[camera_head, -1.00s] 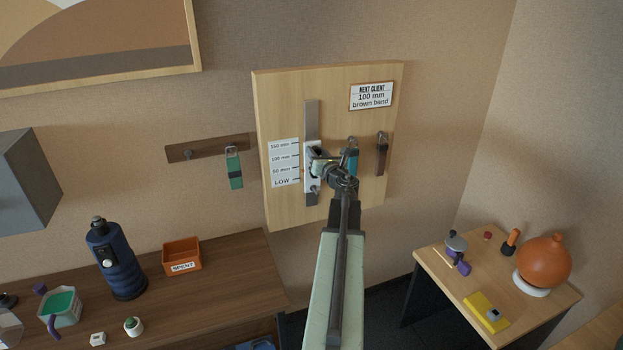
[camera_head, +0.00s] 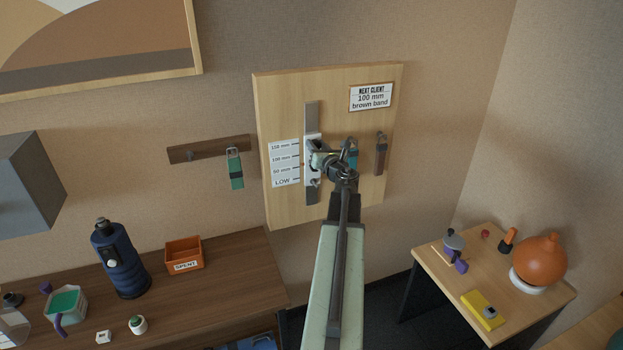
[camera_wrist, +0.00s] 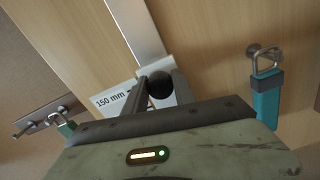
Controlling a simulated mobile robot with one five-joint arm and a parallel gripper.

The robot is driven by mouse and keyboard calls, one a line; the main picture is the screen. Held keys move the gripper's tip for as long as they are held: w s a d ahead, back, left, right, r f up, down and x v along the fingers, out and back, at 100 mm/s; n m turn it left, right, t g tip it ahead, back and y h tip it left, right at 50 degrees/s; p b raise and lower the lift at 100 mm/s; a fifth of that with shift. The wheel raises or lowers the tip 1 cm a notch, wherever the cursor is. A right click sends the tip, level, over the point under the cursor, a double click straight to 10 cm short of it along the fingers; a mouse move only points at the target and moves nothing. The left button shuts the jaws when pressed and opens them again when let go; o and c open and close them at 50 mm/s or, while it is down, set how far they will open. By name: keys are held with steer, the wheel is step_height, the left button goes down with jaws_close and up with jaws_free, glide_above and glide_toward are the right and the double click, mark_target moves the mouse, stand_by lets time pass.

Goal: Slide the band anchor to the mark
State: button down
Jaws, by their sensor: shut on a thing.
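The band anchor (camera_head: 311,175) is a pale carriage on a grey vertical rail (camera_head: 311,117) fixed to a wooden board (camera_head: 285,90). A white scale (camera_head: 284,164) left of the rail reads 150 mm, 100 mm, 50 mm and LOW from top to bottom. The carriage stands beside the upper and middle scale lines; its exact reading is too small to tell. My gripper (camera_head: 318,160) is shut on the anchor's dark round knob (camera_wrist: 160,87), between the fingers in the wrist view. The 150 mm label (camera_wrist: 111,100) shows there too. My gripper hides part of the carriage.
A card (camera_head: 371,96) reads "NEXT CLIENT 100 mm brown band". A teal band (camera_wrist: 266,95) and a brown band (camera_head: 381,155) hang right of the rail. A green band (camera_head: 235,170) hangs on a wall rack. An orange SPENT bin (camera_head: 184,254) stands on the left bench.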

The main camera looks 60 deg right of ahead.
steer(key=shift+r+p, duration=1.5)
steer(key=shift+r, duration=0.15)
steer(key=c, duration=0.7)
jaws_free()
steer(key=shift+f, duration=0.1)
steer(key=shift+a, duration=0.1)
steer(key=v, duration=0.6)
